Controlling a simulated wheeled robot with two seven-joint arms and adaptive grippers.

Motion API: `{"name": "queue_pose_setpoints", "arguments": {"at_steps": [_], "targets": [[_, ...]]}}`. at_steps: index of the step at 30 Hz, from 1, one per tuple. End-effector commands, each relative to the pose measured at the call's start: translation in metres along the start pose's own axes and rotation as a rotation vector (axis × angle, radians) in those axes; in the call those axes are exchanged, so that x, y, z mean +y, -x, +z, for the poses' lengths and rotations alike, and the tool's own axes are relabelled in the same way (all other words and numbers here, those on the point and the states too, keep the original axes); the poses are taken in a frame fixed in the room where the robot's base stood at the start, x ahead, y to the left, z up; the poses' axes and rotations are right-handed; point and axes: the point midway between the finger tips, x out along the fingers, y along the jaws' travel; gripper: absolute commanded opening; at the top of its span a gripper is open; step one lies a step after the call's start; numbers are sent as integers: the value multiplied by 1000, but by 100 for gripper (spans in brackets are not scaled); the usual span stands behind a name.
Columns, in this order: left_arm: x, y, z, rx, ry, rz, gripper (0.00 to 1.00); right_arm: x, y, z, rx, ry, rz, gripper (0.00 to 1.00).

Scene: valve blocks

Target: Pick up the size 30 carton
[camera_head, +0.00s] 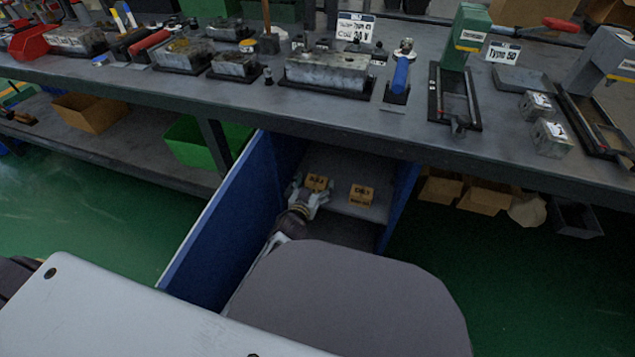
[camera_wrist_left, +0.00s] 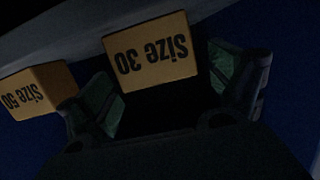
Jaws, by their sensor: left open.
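The size 30 carton (camera_wrist_left: 150,52) is a small orange-yellow box with "Size 30" printed on it, upside down in the left wrist view. In the head view the carton (camera_head: 316,183) sits inside the blue-walled compartment under the bench. My left gripper (camera_head: 308,196) reaches down to it there. In the left wrist view the gripper (camera_wrist_left: 168,92) is open, with one green-padded finger on each side of the carton. I cannot tell whether the fingers touch it. My right gripper is in neither view.
A size 50 carton (camera_wrist_left: 38,92) stands close beside it; in the head view that carton (camera_head: 361,195) is to the right. Blue walls (camera_head: 222,232) bound the compartment on both sides. The workbench (camera_head: 330,109), loaded with metal blocks and tools, overhangs it.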

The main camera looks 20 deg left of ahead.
Motion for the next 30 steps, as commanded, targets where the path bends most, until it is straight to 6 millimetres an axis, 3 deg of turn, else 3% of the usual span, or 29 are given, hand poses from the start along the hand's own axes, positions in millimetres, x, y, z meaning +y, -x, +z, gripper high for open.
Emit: {"name": "queue_pose_setpoints", "arguments": {"at_steps": [19, 30], "targets": [[2, 1, 2, 0, 0, -1, 92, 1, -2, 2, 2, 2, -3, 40], [2, 1, 2, 0, 0, -1, 46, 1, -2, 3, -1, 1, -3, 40]]}}
